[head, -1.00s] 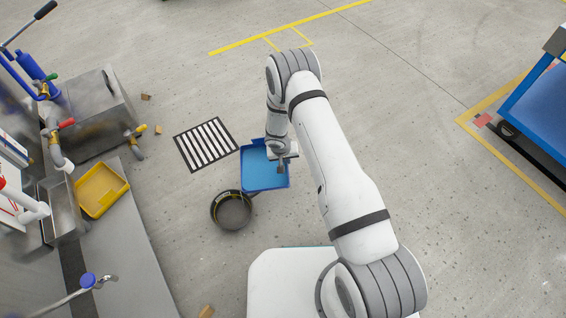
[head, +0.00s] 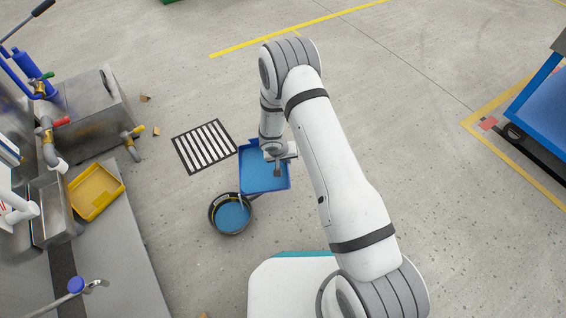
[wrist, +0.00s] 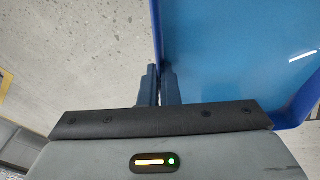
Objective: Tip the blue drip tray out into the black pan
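The blue drip tray (head: 265,188) hangs in my gripper (head: 278,168), up and to the right of the black pan (head: 213,224). In the wrist view my gripper (wrist: 158,88) is shut on the tray's side wall (wrist: 158,35). Blue liquid shows inside the tray in the wrist view. The tray looks tilted, its lower left corner towards the pan, and a thin stream runs from that corner into the pan. Blue liquid (head: 232,216) covers the pan's bottom. The pan stands on the floor.
A striped floor grate (head: 204,147) lies left of the tray. A yellow tray (head: 95,191) sits on the metal station at the left, beside pipes and valves. A blue cart (head: 545,105) stands at the right. The floor above and right of my arm is clear.

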